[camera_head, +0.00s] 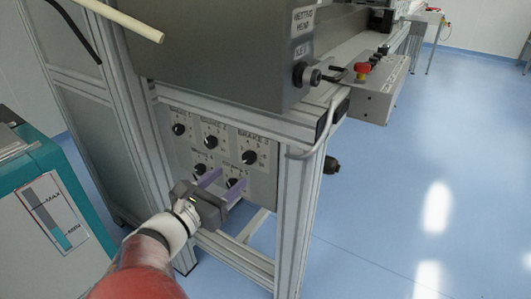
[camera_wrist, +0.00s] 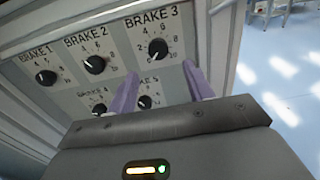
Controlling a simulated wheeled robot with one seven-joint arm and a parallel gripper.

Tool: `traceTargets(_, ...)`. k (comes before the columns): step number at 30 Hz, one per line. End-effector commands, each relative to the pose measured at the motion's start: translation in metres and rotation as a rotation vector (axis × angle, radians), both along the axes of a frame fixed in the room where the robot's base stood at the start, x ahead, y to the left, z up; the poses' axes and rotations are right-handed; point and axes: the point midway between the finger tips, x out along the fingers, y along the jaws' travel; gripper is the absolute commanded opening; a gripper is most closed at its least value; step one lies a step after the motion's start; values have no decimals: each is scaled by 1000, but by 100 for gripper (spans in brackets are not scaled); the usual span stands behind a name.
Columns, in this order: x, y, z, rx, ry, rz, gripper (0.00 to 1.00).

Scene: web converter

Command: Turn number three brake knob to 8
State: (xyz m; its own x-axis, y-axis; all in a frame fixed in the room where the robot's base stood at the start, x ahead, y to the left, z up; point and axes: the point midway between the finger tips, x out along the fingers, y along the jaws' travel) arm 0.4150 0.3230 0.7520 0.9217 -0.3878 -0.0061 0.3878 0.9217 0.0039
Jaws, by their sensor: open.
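The brake 3 knob (camera_wrist: 158,48) is a black round knob on a pale panel, under the label BRAKE 3, with a numbered dial around it. It also shows in the head view (camera_head: 249,157), at the upper right of the knob group. The exact number it points to is too small to read surely. My gripper (camera_wrist: 162,85) is open and empty, with two purple fingers pointing toward the panel. In the wrist view its fingertips appear below the brake 3 knob, on either side of the brake 5 knob (camera_wrist: 145,102). Contact with the panel cannot be told.
The brake 1 knob (camera_wrist: 46,77), brake 2 knob (camera_wrist: 95,64) and brake 4 knob (camera_wrist: 99,109) sit nearby on the panel. A metal frame post (camera_head: 297,215) stands to the right. A control box with a red button (camera_head: 362,68) juts out above. Blue floor (camera_head: 400,180) is clear at right.

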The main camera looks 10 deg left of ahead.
Motion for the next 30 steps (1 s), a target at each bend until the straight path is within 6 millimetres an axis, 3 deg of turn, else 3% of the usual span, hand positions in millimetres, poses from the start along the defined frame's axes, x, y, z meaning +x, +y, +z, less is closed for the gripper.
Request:
traceTargets(5, 14, -4, 2, -11, -8, 4, 52)
traceTargets(16, 63, -24, -2, -6, -6, 5, 52)
traceTargets(27, 70, -27, 1, -6, -5, 6, 52)
traceTargets(30, 70, -27, 1, -6, -4, 6, 40)
